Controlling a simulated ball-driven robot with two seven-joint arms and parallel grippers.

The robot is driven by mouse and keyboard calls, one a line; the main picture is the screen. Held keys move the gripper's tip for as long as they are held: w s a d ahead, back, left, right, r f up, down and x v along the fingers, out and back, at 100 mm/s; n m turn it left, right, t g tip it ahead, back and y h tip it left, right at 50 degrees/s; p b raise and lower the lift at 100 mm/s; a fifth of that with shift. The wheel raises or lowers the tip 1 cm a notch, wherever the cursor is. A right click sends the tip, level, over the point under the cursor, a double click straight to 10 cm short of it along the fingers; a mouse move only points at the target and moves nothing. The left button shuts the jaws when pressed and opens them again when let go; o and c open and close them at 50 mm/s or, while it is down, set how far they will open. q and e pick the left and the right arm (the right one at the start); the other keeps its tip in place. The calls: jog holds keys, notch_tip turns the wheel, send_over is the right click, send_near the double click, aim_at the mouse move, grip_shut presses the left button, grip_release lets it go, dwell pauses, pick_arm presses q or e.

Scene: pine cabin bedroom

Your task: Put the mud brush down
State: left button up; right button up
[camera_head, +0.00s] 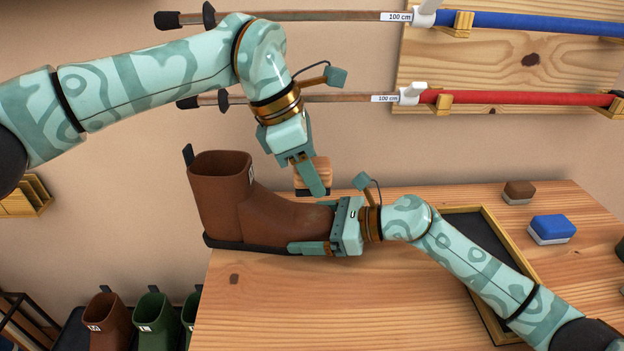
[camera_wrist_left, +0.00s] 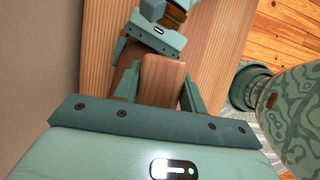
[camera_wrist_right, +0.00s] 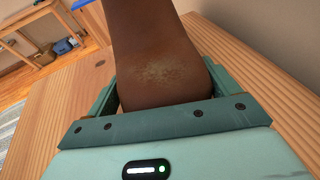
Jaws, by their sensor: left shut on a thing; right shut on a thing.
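The mud brush (camera_head: 319,168) is a wooden block with dark bristles underneath. My left gripper (camera_head: 312,182) is shut on it and holds it above the toe end of the brown boot (camera_head: 222,205). The block also shows between the fingers in the left wrist view (camera_wrist_left: 162,80). The boot stands upright on the table's left part. My right gripper (camera_head: 310,228) is shut around the boot's toe; its far finger is partly hidden. The right wrist view shows a pale dirty patch on the boot (camera_wrist_right: 160,72).
A wood-framed dark tray (camera_head: 529,262) lies on the wooden table (camera_head: 300,300), partly behind my right arm. A brown-topped block (camera_head: 519,191) and a blue-topped block (camera_head: 552,228) sit right of it. Boots (camera_head: 108,322) stand low at left. Long poles (camera_head: 530,100) hang on the wall.

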dwell(0.4)
pick_arm(q)
jog(key=s+d+f+m+g, duration=0.1)
jog(key=s+d+f+m, duration=0.1)
jog(key=s+d+f, duration=0.4)
jog(key=m, duration=0.3)
send_over(421, 345)
jog(key=a, duration=0.1)
jog(key=shift+n+g, duration=0.3)
jog(key=shift+g, duration=0.1)
jog(key=f, duration=0.4)
jog(key=shift+w+a+f, duration=0.15)
jog(key=shift+w, duration=0.1)
jog(key=shift+f, duration=2.35)
jog(key=o, duration=0.5)
jog(key=shift+f, duration=0.15)
jog(key=o, duration=0.4)
